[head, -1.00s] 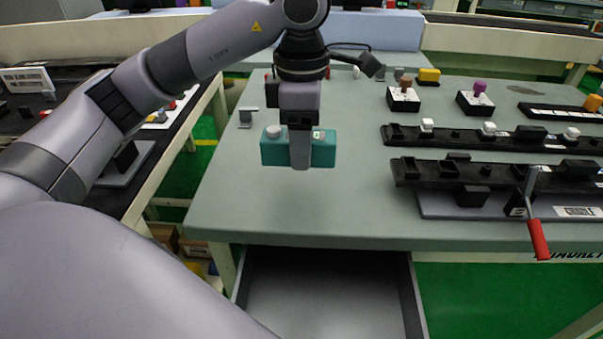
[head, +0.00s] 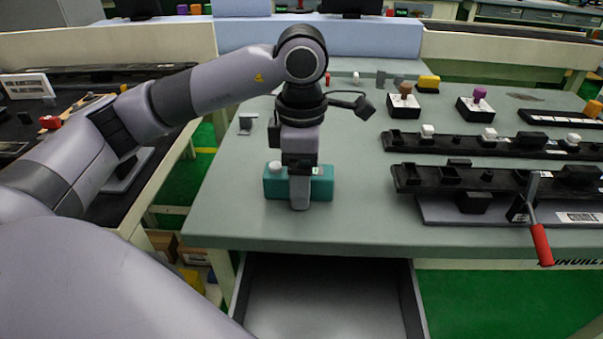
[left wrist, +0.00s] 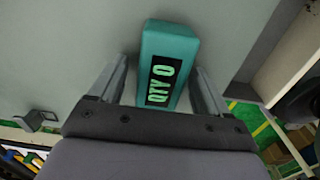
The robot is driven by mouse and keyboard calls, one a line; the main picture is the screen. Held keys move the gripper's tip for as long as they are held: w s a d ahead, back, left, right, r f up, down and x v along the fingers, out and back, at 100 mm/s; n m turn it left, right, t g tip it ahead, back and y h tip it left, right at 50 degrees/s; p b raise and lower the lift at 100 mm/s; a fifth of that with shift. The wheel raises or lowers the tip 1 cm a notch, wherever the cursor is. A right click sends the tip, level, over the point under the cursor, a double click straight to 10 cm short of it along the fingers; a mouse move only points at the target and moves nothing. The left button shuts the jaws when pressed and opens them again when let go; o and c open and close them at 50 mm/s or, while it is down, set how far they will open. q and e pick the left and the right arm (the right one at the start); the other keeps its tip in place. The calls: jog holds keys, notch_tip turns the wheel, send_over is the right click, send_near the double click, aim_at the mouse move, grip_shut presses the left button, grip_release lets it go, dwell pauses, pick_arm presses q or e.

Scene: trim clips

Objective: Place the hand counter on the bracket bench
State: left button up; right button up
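The hand counter (head: 322,186) is a teal box with a white button on top. It appears to rest upright on the grey-green bench (head: 330,225), near its front edge. In the left wrist view the fingers (left wrist: 162,85) stand open on both sides of the counter, with gaps visible. The counter's underside is hidden. My right gripper is not in view.
Black fixture rails (head: 500,180) and a red-handled clamp (head: 540,243) stand on the bench's right side. Small switch boxes (head: 404,108) stand behind. An open drawer (head: 325,300) is below the front edge. A dark side bench is left. The bench's middle is clear.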

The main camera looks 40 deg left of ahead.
pick_arm(q)
jog(key=shift+r, duration=0.25)
notch_tip(320, 180, up, 12)
jog(key=p, duration=0.2)
jog(key=shift+p, duration=0.35)
jog(key=shift+f, duration=0.1)
dwell(0.4)
